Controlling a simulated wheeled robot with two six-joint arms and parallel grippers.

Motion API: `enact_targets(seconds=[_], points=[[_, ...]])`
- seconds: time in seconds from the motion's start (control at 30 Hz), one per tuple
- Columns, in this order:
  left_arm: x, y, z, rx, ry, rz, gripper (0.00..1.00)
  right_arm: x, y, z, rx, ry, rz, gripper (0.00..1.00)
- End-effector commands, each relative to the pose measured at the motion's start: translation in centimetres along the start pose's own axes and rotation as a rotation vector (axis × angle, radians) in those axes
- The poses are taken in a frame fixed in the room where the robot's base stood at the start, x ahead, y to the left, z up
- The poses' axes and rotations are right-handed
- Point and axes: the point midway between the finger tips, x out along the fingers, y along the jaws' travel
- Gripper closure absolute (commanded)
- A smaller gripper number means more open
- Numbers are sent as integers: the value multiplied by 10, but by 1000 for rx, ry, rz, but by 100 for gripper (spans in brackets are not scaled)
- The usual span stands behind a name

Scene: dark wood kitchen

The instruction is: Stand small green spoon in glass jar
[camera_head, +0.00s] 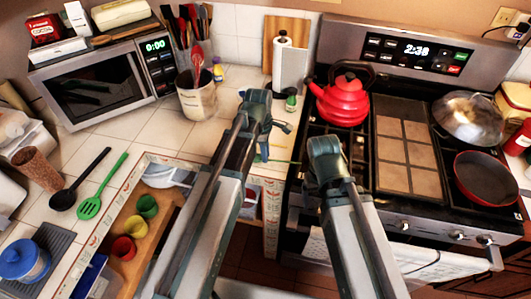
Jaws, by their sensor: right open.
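A thin green strip (284,162), perhaps the small green spoon, lies level at the counter's front edge, by the fingertips of my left gripper (263,155). That gripper points down; whether its fingers hold the strip is too small to tell. My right gripper (328,165) is open over the stove's left front, its fingers mostly hidden by its own wrist. A larger green slotted spoon (101,186) lies on the left counter. I cannot make out a clear glass jar for sure; a small dark jar with green (291,101) stands behind my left gripper.
A utensil crock (197,98) stands by the microwave (90,90). A red kettle (342,102) and dark pan (486,178) are on the stove. A paper towel roll (283,65) stands at the back. An open drawer (165,215) holds coloured cups. Counter behind the drawer is clear.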

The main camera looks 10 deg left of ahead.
Motion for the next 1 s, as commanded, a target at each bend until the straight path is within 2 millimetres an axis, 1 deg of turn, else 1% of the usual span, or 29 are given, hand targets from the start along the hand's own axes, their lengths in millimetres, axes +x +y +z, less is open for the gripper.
enact_targets(seconds=[0.03,0.07,0.1,0.37,0.57,0.77,1.0], points=[[0,0,0,0,0,0,67,0,0,0,0,0,0,19],[0,0,0,0,0,0,62,0,0,0,0,0,0,19],[0,0,0,0,0,0,61,0,0,0,0,0,0,19],[-1,0,0,0,0,0,61,-1,0,0,0,0,0,19],[-8,0,1,0,0,0,61,-8,1,0,0,0,0,19],[-28,0,1,0,0,0,61,-28,3,2,0,0,0,19],[-65,0,1,0,0,0,61,-64,6,4,-1,0,0,19]])
